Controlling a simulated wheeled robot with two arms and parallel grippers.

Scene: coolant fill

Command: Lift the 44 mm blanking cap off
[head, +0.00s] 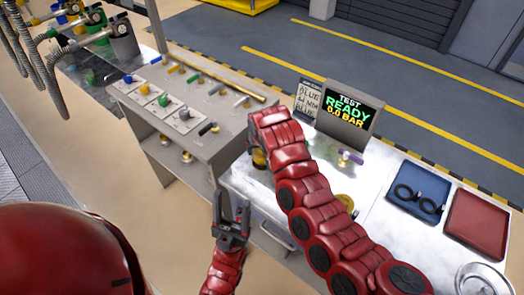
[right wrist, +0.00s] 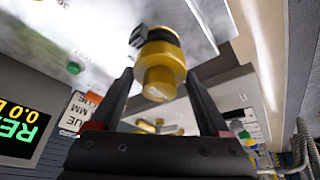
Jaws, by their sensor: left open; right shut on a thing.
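A yellow cylindrical piece, which looks like the blanking cap (right wrist: 160,80), sits between the fingers of my right gripper (right wrist: 159,72) in the right wrist view. A dark band and a dark grey block show at its far end, close to the white bench top. I cannot tell whether it is apart from what is behind it. In the head view a bit of yellow (head: 259,158) shows under my right wrist; the right fingers are mostly hidden there. My left gripper (head: 232,212) is open and empty, in front of the bench's left end.
A screen (head: 347,112) reads "TEST READY 0.0 BAR", beside a card (head: 308,100) lettered "BLUE". A grey stand (head: 190,112) with coloured valves is left. A blue tray (head: 418,174) with black rings and a red tray (head: 478,222) lie right. A purple-handled fitting (head: 350,157) stands below the screen.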

